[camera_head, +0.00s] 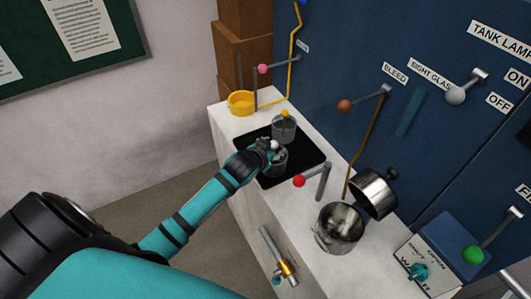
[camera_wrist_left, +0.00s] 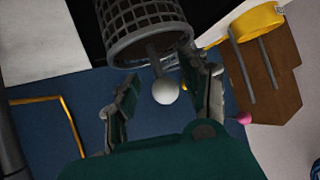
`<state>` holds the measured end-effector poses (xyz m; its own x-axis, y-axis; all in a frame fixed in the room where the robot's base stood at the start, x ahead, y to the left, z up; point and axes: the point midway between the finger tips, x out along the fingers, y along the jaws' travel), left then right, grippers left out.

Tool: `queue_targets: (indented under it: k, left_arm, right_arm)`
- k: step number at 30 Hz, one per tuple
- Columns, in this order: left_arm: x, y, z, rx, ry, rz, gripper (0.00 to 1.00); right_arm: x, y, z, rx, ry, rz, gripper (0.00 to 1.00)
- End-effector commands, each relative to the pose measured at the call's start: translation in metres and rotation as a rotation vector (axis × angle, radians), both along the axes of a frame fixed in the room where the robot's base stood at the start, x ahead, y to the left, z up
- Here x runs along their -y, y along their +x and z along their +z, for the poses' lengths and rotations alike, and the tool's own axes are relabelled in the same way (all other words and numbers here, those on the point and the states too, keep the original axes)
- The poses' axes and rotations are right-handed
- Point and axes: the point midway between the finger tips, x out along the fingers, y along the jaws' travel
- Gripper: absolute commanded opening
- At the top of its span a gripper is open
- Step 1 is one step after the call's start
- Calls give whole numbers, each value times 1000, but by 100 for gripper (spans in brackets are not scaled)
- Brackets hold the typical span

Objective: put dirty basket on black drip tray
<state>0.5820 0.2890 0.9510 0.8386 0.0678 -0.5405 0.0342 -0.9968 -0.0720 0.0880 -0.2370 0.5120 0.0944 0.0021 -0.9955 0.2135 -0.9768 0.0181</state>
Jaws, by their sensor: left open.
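A black drip tray (camera_head: 305,160) lies on the white counter. A grey mesh basket with a white ball knob (camera_head: 279,164) is at the tray's near part, partly hidden by my left gripper (camera_head: 267,149). A second grey basket with a yellow knob (camera_head: 284,130) stands on the tray behind it. I cannot tell which basket is dirty. In the left wrist view, the white-knobbed basket (camera_wrist_left: 145,20) is close ahead. Its stem and white knob (camera_wrist_left: 166,92) show between the two spread fingers of my left gripper (camera_wrist_left: 160,70), with gaps beside them. My right gripper is out of view.
A red-knobbed lever (camera_head: 299,181) stands just right of the tray. An open metal pot (camera_head: 338,232) and a tilted steel vessel (camera_head: 373,190) are farther right. A yellow bowl (camera_head: 240,104) sits at the counter's far left end. The blue panel (camera_head: 340,60) rises behind.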

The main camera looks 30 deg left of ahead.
Motion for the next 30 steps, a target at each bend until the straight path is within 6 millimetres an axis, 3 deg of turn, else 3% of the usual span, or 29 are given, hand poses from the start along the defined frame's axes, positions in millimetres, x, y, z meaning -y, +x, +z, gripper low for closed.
queue_targets:
  k: [15,21,30]
  left_arm:
    - [7,-83,51,0,-1,-1,46]
    - [8,-94,60,-1,0,0,46]
    - [8,-95,60,-1,0,0,46]
  right_arm:
    - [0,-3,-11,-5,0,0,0]
    - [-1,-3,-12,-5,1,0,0]
    - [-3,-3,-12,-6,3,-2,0]
